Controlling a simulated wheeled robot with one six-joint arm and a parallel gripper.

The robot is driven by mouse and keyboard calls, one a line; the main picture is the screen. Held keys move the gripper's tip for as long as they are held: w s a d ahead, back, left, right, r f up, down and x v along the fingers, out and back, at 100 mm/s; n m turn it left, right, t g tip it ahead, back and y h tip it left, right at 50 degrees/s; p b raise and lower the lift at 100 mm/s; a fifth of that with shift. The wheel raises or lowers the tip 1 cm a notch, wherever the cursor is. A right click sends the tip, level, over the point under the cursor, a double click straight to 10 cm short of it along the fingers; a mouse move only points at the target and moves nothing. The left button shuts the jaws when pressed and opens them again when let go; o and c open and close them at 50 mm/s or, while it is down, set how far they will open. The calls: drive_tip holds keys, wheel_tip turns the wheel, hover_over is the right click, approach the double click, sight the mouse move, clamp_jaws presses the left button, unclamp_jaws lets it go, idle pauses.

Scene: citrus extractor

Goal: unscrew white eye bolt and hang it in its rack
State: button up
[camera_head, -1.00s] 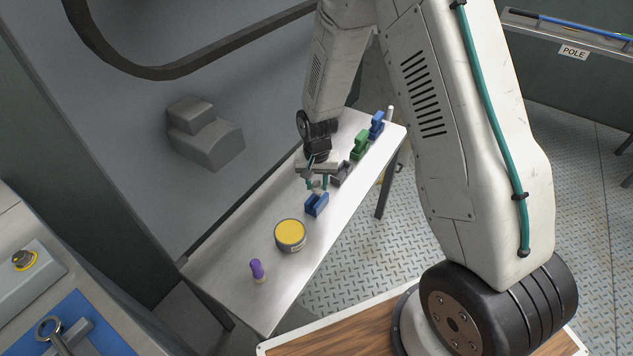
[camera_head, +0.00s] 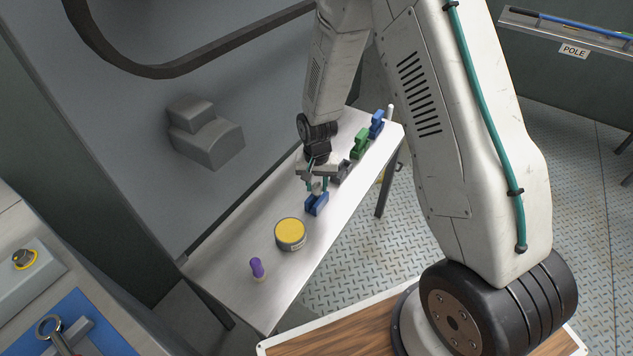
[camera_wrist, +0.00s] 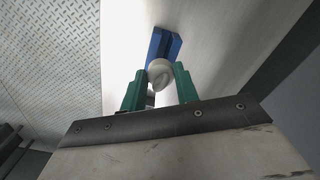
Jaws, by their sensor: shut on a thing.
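My gripper (camera_head: 317,187) is over the metal side table, just above a blue block-shaped rack (camera_head: 316,205). In the wrist view its green fingers (camera_wrist: 160,84) are shut on a white rounded piece, which looks like the white eye bolt (camera_wrist: 159,72). The blue rack (camera_wrist: 163,44) lies right beyond it, and the white piece overlaps its near end in that view. I cannot tell whether the two touch. The shank of the white piece is hidden.
A round yellow-topped tin (camera_head: 290,233) and a purple knobbed piece (camera_head: 257,268) stand nearer on the table (camera_head: 222,262). Behind my gripper are a dark rack (camera_head: 345,170), a green rack (camera_head: 360,143) and another blue rack (camera_head: 377,124). A grey ring (camera_head: 48,328) is at lower left.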

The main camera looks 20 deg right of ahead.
sight(317, 183)
drive_tip(key=shift+f, duration=1.15)
drive_tip(key=o, duration=0.9)
drive_tip(key=shift+c, duration=0.2)
wheel_tip(317, 183, up, 8)
drive_tip(key=shift+f, duration=0.1)
drive_tip(key=s+d+r+n, duration=0.1)
drive_tip(key=s+r+n, duration=0.1)
drive_tip(key=s+r, duration=1.3)
drive_tip(key=s+d+r+n+t, duration=0.1)
drive_tip(key=s+d+r+n, duration=0.1)
drive_tip(key=s+r, duration=1.2)
wheel_tip(317, 183, up, 2)
drive_tip(key=shift+s+r+n, duration=0.25)
drive_tip(key=shift+s+n, duration=0.1)
drive_tip(key=shift+n, duration=0.15)
